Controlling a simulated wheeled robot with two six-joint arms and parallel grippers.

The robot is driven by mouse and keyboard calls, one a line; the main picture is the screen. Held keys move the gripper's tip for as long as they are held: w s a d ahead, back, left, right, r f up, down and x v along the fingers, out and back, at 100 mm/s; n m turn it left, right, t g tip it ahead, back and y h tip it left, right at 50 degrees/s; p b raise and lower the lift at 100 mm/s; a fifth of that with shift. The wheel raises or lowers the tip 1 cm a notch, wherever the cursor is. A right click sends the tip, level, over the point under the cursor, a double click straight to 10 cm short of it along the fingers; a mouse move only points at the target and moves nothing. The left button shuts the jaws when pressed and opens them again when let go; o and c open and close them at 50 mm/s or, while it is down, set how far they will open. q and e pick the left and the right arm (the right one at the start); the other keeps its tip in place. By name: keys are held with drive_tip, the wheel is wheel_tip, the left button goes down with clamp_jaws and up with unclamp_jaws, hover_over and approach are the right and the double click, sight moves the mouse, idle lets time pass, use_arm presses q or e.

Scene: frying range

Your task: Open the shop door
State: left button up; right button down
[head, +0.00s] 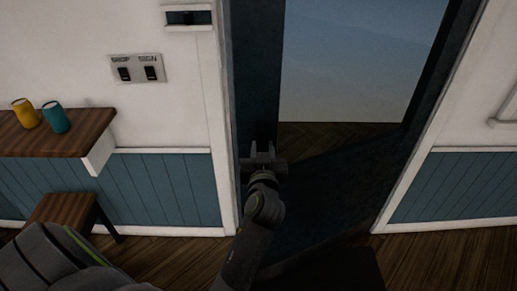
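The shop door (258,70) is dark blue with a large pane (360,60), framed in white trim. Wooden floor shows beyond its lower part. I cannot tell whether the door is shut or ajar. My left gripper (263,147) is in front of the door's left stile, at about the height of the pane's lower edge. Its two fingers point away from me with a gap between them. No handle is visible; it may be hidden by the gripper. I cannot tell whether the fingers touch the door. My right gripper is out of view.
Left of the door are a wooden shelf (50,140) with a yellow cup (25,113) and a teal cup (55,117), a stool (65,210) below, and a switch plate (138,68). A white rail (505,118) is at the right.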

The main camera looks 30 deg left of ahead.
sight(265, 106)
use_arm(q)
drive_tip(key=shift+o, duration=1.1)
drive_tip(key=shift+w+d+r, duration=0.1)
drive_tip(key=shift+w+d, duration=0.25)
drive_tip(key=shift+d, duration=0.1)
drive_tip(key=shift+s+a, duration=0.1)
drive_tip(key=shift+a, duration=0.1)
wheel_tip(265, 106, up, 10)
drive_tip(key=shift+f, duration=0.1)
